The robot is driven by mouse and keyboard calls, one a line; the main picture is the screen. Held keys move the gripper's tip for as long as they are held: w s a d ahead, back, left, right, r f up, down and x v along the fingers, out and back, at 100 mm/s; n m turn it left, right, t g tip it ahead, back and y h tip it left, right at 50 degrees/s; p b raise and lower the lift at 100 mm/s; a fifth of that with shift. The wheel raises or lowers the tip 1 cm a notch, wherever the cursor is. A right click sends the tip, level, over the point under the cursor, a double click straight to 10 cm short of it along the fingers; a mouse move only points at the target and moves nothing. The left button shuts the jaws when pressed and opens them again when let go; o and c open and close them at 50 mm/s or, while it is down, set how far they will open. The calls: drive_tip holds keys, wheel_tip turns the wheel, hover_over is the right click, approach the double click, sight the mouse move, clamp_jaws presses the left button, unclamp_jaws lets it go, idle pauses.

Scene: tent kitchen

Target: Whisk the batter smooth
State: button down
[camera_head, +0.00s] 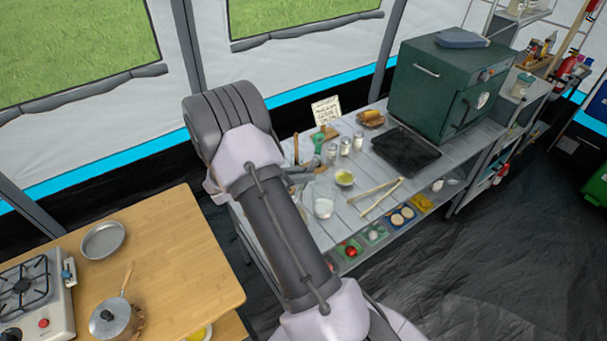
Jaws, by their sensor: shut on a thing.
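My arm crosses the middle of the view, and my gripper (302,178) shows only partly behind it, over the near left part of the grey slatted table (345,212). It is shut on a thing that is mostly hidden. A thin brown upright stick (296,147) shows just above the gripper; I cannot tell whether it is held. A clear vessel with whitish contents (323,208) stands on the table just below and right of the gripper. A small bowl with yellow contents (344,178) stands to its right. I cannot make out a whisk's wires or the batter's texture.
Several jars (345,146), a green item (317,143) and a sign (326,111) stand behind. Wooden tongs (380,197) lie at the front. A black tray (406,150) and green oven (447,88) are at right. A wooden counter (165,255) with stove (35,295) is at left.

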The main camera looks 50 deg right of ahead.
sight(312, 161)
wheel_tip(312, 161, up, 5)
drive_tip(key=p, duration=0.4)
drive_tip(key=shift+r, duration=0.1)
idle(0.4)
drive_tip(key=w+a+f+n+t+y+b, duration=0.1)
drive_tip(key=a+f+n+t+b, duration=0.2)
drive_tip(key=a, duration=0.8)
drive_tip(key=w+a+f+n+t+b, duration=0.2)
drive_tip(key=a+f+n+t+b, duration=0.2)
drive_tip(key=a+b, duration=0.3)
drive_tip(key=w+a+f+n+t+y+b, duration=0.1)
drive_tip(key=a+f+n+t+b, duration=0.2)
drive_tip(key=a, duration=1.2)
drive_tip(key=f+t+b, duration=0.1)
drive_tip(key=b, duration=0.2)
drive_tip(key=shift+w+a+f+n+t+y, duration=0.25)
drive_tip(key=shift+a+f+n+t+y, duration=0.05)
drive_tip(key=shift+a+f, duration=0.1)
